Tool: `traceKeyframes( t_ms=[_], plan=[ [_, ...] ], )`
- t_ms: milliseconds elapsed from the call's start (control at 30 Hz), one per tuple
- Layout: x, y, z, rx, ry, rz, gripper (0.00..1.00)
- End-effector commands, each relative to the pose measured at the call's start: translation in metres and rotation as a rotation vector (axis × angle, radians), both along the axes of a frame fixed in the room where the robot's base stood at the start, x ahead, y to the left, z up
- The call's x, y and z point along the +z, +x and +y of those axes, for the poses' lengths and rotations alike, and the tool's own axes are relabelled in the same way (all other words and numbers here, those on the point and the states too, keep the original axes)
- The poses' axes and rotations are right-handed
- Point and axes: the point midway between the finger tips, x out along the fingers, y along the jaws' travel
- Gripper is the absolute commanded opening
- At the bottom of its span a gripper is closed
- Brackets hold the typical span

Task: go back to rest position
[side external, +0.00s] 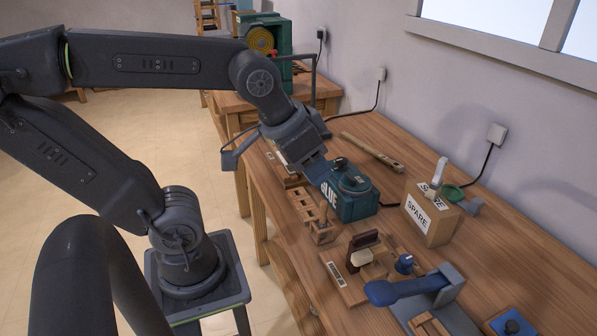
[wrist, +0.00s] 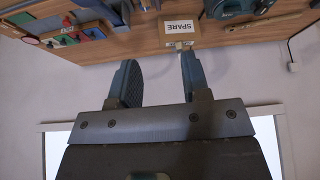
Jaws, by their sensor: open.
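My gripper (wrist: 157,65) is open, with its two blue-grey fingers apart and nothing between them in the wrist view. In the side view my gripper (side external: 316,168) is beside the blue-green glue pot (side external: 357,205), overlapping its left side in the picture; I cannot tell whether they touch. Its fingertips are not clear there. A dark brown piece with a cream piece (side external: 362,257) stands on a labelled wooden block on the bench, well apart from my gripper.
The wooden bench (side external: 480,240) holds a SPARE box (side external: 430,220), a wooden rack (side external: 322,232), a blue-handled press (side external: 405,288) and a wooden-handled tool (side external: 372,152). The wall (side external: 440,90) with outlets and cords runs behind. Open floor (side external: 120,140) lies left.

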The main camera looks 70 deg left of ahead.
Motion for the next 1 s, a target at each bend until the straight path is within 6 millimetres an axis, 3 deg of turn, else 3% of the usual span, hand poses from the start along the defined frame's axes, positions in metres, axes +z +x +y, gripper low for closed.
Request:
traceKeyframes(
  t_ms=[100,200,1000],
  plan=[
    [-0.01,-0.018,-0.002,-0.024,-0.003,-0.001,0.43],
    [-0.013,-0.023,-0.003,-0.033,-0.003,0.001,0.43],
    [-0.013,-0.022,-0.003,-0.033,-0.003,0.001,0.43]
  ],
)
